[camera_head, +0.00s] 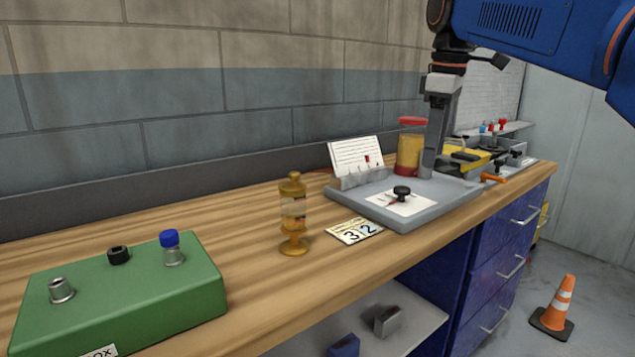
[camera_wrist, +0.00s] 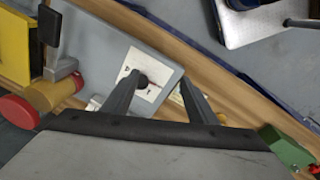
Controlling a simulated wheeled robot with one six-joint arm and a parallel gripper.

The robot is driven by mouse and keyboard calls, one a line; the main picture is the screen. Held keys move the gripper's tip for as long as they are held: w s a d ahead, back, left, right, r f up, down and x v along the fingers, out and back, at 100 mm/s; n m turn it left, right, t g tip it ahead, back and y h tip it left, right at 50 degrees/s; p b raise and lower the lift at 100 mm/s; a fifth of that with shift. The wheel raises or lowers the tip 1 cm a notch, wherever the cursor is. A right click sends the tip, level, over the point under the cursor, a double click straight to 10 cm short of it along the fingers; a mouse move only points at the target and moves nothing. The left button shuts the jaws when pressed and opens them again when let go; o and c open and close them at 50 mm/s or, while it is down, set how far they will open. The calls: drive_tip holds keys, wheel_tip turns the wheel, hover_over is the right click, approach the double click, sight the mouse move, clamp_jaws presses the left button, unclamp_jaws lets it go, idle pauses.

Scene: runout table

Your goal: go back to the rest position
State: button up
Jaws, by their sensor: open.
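My gripper (camera_head: 433,150) hangs from my blue arm at the upper right of the head view, over the back right part of a grey tray. In the wrist view its two fingers (camera_wrist: 158,92) are spread apart with nothing held between them. Below them lies the grey tray (camera_wrist: 110,38) with a white card (camera_wrist: 150,88) and a dark knob (camera_wrist: 141,80) on it. In the head view the grey tray (camera_head: 440,200) carries the white card (camera_head: 385,206) and the black knob (camera_head: 402,192).
An amber sandglass-like object (camera_head: 293,215) stands upright on the wooden bench (camera_head: 250,270). A green box (camera_head: 120,295) with knobs sits at the left. A red-lidded jar (camera_head: 410,148) stands behind the tray. A number card (camera_head: 354,231) lies before it. An orange cone (camera_head: 558,305) stands on the floor.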

drive_tip(key=s+d+f+m+t, duration=0.1)
drive_tip(key=s+f+m, duration=0.4)
drive_tip(key=s+f, duration=0.7)
drive_tip(key=s+d+f+m+t, duration=0.2)
drive_tip(key=s+f+m, duration=0.4)
drive_tip(key=s+f, duration=0.7)
wheel_tip(320, 180, down, 8)
drive_tip(key=shift+d+f, duration=0.1)
drive_tip(key=shift+d, duration=0.6)
